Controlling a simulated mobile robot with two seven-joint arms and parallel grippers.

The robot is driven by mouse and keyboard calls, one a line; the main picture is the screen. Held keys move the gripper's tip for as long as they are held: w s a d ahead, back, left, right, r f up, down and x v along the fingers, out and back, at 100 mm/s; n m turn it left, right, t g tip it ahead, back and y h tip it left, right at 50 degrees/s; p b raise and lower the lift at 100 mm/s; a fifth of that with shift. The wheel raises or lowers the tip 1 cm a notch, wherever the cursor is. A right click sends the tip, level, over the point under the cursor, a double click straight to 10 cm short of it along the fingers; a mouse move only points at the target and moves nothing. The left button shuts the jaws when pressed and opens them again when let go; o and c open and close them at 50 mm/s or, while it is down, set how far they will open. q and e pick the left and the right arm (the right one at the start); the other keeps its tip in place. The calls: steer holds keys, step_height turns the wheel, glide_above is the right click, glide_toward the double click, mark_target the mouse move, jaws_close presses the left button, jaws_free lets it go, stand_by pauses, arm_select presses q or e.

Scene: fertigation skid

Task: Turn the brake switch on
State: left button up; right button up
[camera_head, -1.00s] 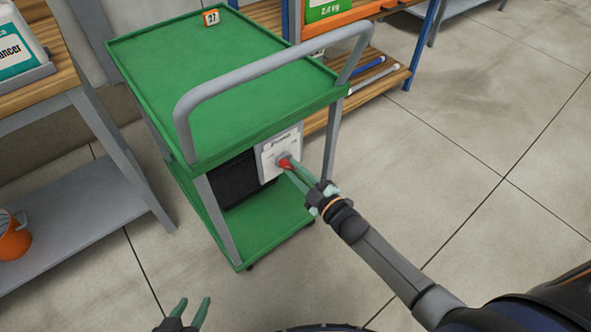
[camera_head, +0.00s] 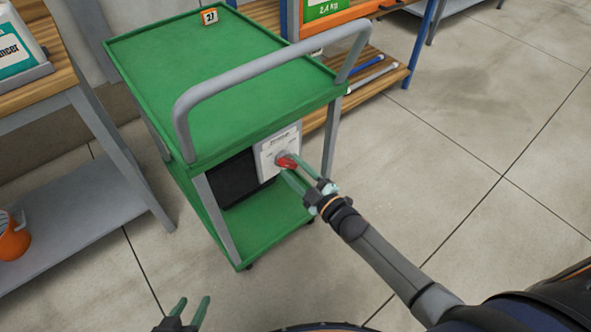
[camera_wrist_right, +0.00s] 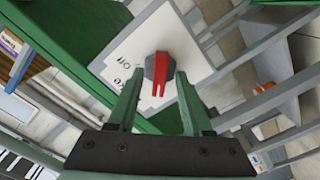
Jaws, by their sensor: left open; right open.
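The brake switch is a red knob (camera_head: 287,161) on a white plate (camera_head: 267,151) at the front of the green cart (camera_head: 225,85). My left gripper (camera_head: 190,303) is open and empty at the bottom of the head view, away from the cart.
The cart's grey handle (camera_head: 270,65) arches above the switch plate. A black box (camera_head: 233,178) is beside the plate under the cart top. A grey shelf table (camera_head: 80,200) stands at left with an orange container (camera_head: 13,240). Open floor (camera_head: 455,190) lies to the right.

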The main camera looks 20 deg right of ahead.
arm_select(q)
steer(key=shift+d+r+p, duration=0.2)
steer(key=shift+r+p, duration=0.55)
steer(key=shift+p, duration=0.15)
arm_select(e)
steer(key=v, duration=1.2)
steer(key=shift+s, duration=0.25)
steer(key=shift+d, duration=0.1)
steer(key=s+a+f+m+g+h, duration=0.35)
steer(key=s+a+m+g, duration=0.4)
steer(key=s+m, duration=0.25)
arm_select(q)
steer(key=s+a+r+p, duration=0.1)
steer(key=a+r+p, duration=0.2)
steer(key=r+p, duration=0.8)
steer(key=p, duration=0.4)
steer(key=shift+s+a+r+n+y, duration=0.15)
steer(key=shift+s+r+n+y, duration=0.15)
steer(key=shift+y, duration=0.1)
arm_select(e)
steer(key=s+d+r, duration=0.1)
steer(key=r, duration=0.4)
steer(key=s+d+r+m, duration=0.1)
steer(key=d+r, duration=0.1)
steer(key=r, duration=0.3)
steer(key=shift+s+d+r, duration=0.2)
steer(key=shift+s+d, duration=0.05)
steer(key=shift+d, duration=0.1)
